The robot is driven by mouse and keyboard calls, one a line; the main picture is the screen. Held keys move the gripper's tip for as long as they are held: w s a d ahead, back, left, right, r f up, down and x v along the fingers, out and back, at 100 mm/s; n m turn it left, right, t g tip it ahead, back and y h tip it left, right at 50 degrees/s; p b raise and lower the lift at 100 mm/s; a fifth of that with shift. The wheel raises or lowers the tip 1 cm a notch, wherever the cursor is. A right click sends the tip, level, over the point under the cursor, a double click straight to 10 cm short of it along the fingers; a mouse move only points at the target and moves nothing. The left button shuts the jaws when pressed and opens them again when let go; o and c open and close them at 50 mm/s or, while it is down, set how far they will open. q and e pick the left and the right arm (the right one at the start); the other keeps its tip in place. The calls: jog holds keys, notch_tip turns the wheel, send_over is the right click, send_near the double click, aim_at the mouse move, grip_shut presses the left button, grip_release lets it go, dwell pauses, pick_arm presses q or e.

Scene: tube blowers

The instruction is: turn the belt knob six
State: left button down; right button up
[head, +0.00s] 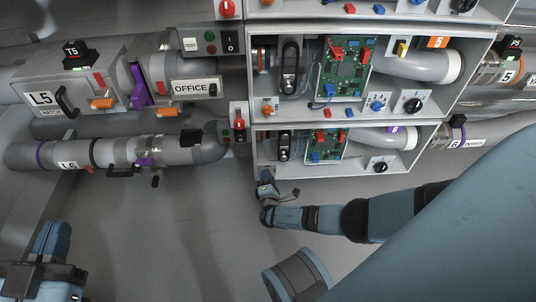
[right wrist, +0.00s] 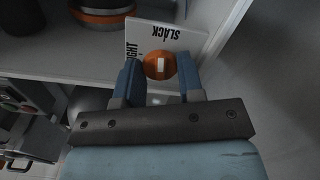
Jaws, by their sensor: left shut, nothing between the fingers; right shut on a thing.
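The belt knob is an orange round knob (right wrist: 159,65) with a white mark, on a white plate (right wrist: 192,40) lettered SLACK and, partly covered, a word ending in "GHT". In the right wrist view my right gripper (right wrist: 158,78) has one finger on each side of the knob and is shut on it. In the head view the right gripper (head: 266,180) is at the lower left corner of the lower bay (head: 340,167), which bears a purple 6; the knob is hidden there. My left gripper (head: 45,280) is shut and empty at the lower left, away from the bays.
Inside the lower bay are a green circuit board (head: 322,145), a black knob (head: 380,167) and a white tube. The bay above, marked 5, has its own orange knob (head: 268,108). Pipe L6 (head: 68,165) runs at the left. The floor below is clear.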

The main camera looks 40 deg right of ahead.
jog(key=shift+m, duration=0.8)
jog(key=shift+w, duration=0.1)
jog(key=o, duration=0.6)
jog(key=shift+o, duration=0.2)
